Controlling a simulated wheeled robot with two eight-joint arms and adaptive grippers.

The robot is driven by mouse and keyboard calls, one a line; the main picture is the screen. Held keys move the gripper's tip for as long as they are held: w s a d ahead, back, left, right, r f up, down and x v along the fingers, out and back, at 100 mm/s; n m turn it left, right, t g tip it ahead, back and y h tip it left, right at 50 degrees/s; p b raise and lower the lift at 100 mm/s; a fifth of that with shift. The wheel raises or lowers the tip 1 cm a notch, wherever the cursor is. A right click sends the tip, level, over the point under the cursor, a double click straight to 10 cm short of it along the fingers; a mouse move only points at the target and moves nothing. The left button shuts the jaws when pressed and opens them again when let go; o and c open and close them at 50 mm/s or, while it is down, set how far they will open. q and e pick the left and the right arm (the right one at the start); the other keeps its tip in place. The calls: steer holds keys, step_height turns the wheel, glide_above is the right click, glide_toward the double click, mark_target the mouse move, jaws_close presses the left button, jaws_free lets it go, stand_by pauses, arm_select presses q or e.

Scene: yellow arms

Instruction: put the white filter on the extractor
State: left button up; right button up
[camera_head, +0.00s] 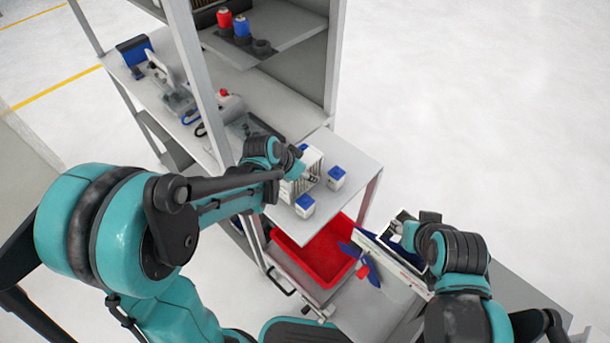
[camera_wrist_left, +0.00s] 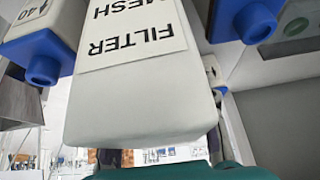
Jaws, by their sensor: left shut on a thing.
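The white filter (camera_wrist_left: 140,85), a pale block labelled "FILTER MESH", fills the middle of the left wrist view. My left gripper (camera_head: 312,179) is shut on it at the shelf unit's near end, by a white slotted block (camera_head: 313,160); the fingers and their exact contact are hard to make out. Blue-and-white containers (camera_head: 305,206) (camera_head: 337,178) stand close to it. My right gripper (camera_head: 398,234) is at a white-framed unit (camera_head: 385,250) on the right; its jaws are too small to read. I cannot tell for certain which thing is the extractor.
A red bin (camera_head: 312,262) sits below the shelf's near end. A blue-bladed part with a red centre (camera_head: 361,268) is beside the right-hand unit. Red and blue cans (camera_head: 233,24) stand on the upper shelf. Metal posts (camera_head: 200,75) rise beside the left arm. Open floor lies to the right.

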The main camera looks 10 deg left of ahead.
arm_select(q)
steer(key=shift+f, duration=0.1)
steer(key=shift+f, duration=0.15)
steer(key=o, duration=1.4)
steer(key=shift+c, duration=0.2)
